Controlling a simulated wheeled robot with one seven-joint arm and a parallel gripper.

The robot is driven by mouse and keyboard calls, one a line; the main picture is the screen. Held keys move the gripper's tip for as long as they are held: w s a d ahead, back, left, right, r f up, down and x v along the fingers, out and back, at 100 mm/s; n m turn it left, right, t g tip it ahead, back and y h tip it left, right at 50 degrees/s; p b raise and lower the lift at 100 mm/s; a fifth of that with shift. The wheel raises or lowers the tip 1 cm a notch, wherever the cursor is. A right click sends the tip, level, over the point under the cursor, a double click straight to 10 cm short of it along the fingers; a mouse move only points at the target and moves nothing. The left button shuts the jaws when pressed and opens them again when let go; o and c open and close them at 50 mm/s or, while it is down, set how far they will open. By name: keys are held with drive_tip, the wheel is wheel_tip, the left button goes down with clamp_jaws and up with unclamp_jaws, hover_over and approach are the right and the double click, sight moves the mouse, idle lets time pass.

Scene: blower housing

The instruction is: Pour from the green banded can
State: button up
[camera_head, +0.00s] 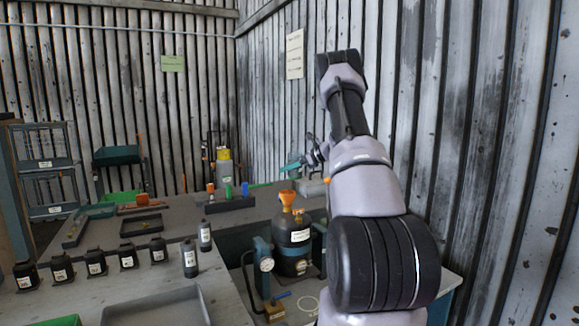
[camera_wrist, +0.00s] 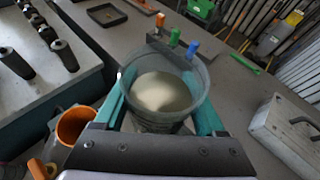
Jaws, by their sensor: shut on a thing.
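My gripper (camera_wrist: 163,112) has teal fingers on both sides of an open-topped, see-through grey can (camera_wrist: 190,72) and is shut on it. Pale beige contents show inside, and the can looks roughly upright. No green band can be made out on it. In the head view my gripper (camera_head: 296,165) is small, above the far bench, and the can is not clear there. An orange funnel (camera_head: 288,197) sits on top of a dark labelled vessel (camera_head: 292,236). In the wrist view the funnel (camera_wrist: 75,126) is left of and below the held can.
A rack (camera_head: 229,203) with orange, green and blue pieces stands on the far bench. A grey box with a handle (camera_wrist: 286,137) is at right. Several black bottles (camera_head: 95,263) line the left bench, near a grey tray (camera_head: 155,308). A gauge (camera_head: 266,264) stands beside the vessel.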

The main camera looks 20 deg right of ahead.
drive_tip(key=s+a+f+n, duration=0.1)
drive_tip(key=s+a+f+n+t+h, duration=0.1)
drive_tip(key=s+a+f, duration=0.1)
drive_tip(key=shift+s+f+t, duration=0.1)
drive_tip(key=shift+t, duration=0.2)
idle(0.9)
idle(0.5)
drive_tip(key=shift+f+n+t, duration=0.3)
drive_tip(key=shift+f, duration=0.15)
drive_tip(key=shift+d+f+n, duration=0.1)
drive_tip(key=shift+f+n, duration=0.1)
drive_tip(key=shift+n, duration=0.1)
idle(0.4)
